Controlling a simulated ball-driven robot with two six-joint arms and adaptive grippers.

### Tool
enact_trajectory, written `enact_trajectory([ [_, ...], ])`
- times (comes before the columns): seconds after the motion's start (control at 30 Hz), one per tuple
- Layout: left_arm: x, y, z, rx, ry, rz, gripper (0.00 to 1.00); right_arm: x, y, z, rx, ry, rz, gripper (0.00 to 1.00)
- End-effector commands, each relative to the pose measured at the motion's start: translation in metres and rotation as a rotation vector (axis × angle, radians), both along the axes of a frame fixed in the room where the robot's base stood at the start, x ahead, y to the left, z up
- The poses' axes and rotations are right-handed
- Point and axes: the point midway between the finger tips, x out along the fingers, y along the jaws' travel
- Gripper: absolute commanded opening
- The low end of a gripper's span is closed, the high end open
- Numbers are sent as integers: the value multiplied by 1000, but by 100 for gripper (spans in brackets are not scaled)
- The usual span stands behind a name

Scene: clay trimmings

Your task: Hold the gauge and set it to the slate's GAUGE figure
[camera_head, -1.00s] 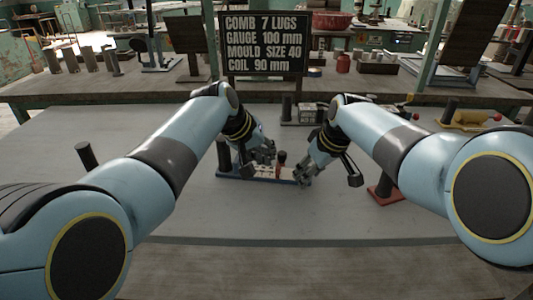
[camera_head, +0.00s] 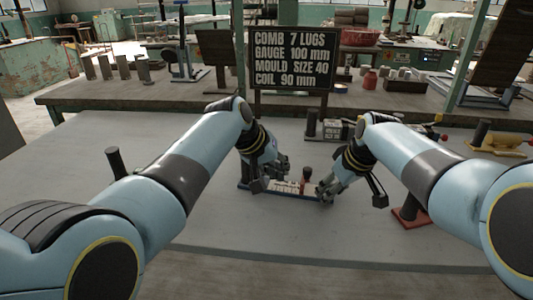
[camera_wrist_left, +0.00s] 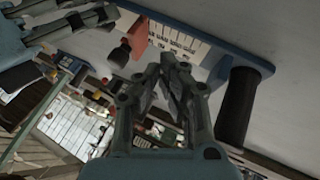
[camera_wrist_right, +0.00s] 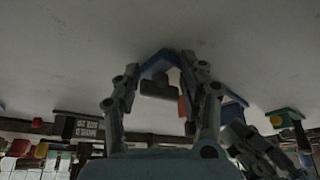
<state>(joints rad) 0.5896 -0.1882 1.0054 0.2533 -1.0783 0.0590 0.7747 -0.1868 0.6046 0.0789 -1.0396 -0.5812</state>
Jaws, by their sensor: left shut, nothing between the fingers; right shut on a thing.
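The slate (camera_head: 291,60) reads "GAUGE 100 mm". The gauge (camera_head: 284,191) lies on the grey table, a blue base with a pale marked scale, also in the left wrist view (camera_wrist_left: 185,43). Its red slider (camera_wrist_left: 139,36) with a dark knob stands toward the right end; the setting is too small to read. A black post (camera_wrist_left: 237,105) rises at the other end. My right gripper (camera_head: 323,194) is shut on the gauge's right end; the blue end shows between its fingers in the right wrist view (camera_wrist_right: 155,65). My left gripper (camera_head: 264,187) is shut and empty, above the scale, apart from the slider.
A dark-handled red-based tool (camera_head: 408,214) stands right of my right gripper. A block labelled mould (camera_head: 332,130) sits behind the gauge. A black post (camera_head: 115,162) stands at the left. The table's front is clear.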

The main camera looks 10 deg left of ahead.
Motion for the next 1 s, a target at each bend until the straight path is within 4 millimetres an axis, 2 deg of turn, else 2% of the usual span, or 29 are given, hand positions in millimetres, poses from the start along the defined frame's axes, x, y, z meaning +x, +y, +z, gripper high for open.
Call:
enact_trajectory([
  [0.03, -3, 8, 4, 0, -4, 1, 0, -3, -1, -4, -3, 8, 1, 0],
  [0.3, -28, 29, 49, 1, -4, 1, 0, -3, -1, -4, -4, 7, 2, 0],
  [0.5, -42, 40, 72, 1, -1, 1, 0, -3, 0, -4, -2, 7, 0, 0],
  [0.9, -46, 44, 80, 0, 0, 0, 0, -3, 0, -4, 0, 9, 0, 0],
  [0.93, -46, 44, 80, 0, 0, 0, 0, -3, 0, -4, 0, 9, 0, 10],
  [1.0, -46, 44, 79, 0, 0, 0, 0, -3, 0, -4, 0, 9, 0, 19],
])
